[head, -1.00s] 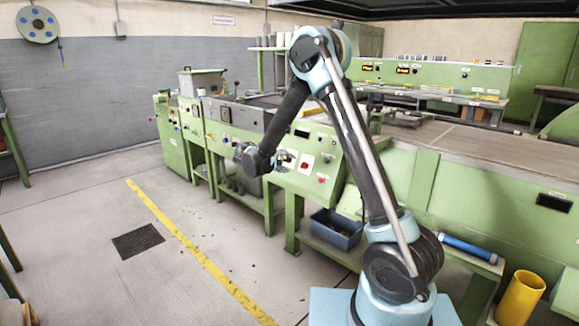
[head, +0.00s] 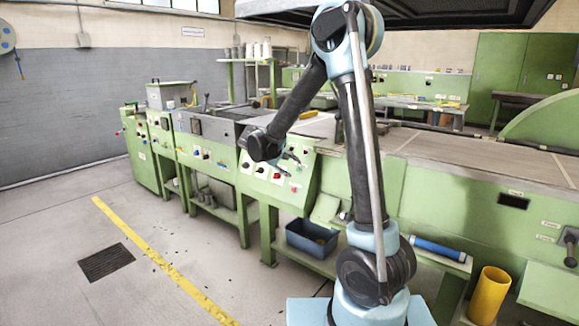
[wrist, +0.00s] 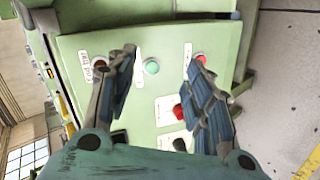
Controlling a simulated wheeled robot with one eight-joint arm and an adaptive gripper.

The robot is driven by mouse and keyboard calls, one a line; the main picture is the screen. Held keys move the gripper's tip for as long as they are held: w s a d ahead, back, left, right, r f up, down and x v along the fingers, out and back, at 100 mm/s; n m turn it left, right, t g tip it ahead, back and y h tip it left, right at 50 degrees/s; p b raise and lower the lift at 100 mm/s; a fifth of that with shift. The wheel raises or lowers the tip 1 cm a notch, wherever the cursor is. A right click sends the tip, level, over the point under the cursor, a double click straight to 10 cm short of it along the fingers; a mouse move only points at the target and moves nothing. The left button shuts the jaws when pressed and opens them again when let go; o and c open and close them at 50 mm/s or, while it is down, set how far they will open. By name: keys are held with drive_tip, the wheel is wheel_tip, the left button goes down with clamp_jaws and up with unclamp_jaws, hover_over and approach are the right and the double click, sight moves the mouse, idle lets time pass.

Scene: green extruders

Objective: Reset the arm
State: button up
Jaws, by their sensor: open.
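My gripper (head: 291,160) is in front of the green machine's slanted control panel (head: 262,184), at the end of my bent arm. In the wrist view, its two dark ribbed fingers (wrist: 160,66) are spread apart with nothing between them. Behind them, the panel (wrist: 225,50) fills the middle of the picture, with a green button (wrist: 152,66), red buttons (wrist: 179,112) and white labels. I cannot tell the exact gap between the fingertips and the panel. My upper arm stands nearly upright, and my forearm slopes down to the left.
The long green machine bench (head: 445,205) runs behind my arm. A blue bin (head: 312,240) and a blue tube (head: 437,249) sit on low shelves. A yellow cylinder (head: 488,296) stands at lower right. A dark hood (head: 450,12) hangs above.

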drive_tip(key=s+d+r+m+g+y, duration=0.2)
drive_tip(key=s+d+m+g+y, duration=0.15)
drive_tip(key=s+d, duration=1.5)
drive_tip(key=s+f+m+y, duration=0.1)
drive_tip(key=s+f, duration=0.2)
drive_tip(key=s, duration=0.4)
drive_tip(key=s+f+m+g+y, duration=0.1)
drive_tip(key=s+f, duration=0.2)
drive_tip(key=s, duration=0.4)
drive_tip(key=s+d+f+m+y, duration=0.1)
drive_tip(key=s+f, duration=0.2)
drive_tip(key=s, duration=0.4)
drive_tip(key=shift+s+g+y, duration=0.35)
drive_tip(key=shift+d, duration=0.1)
drive_tip(key=c, duration=0.3)
drive_tip(key=shift+d, duration=0.1)
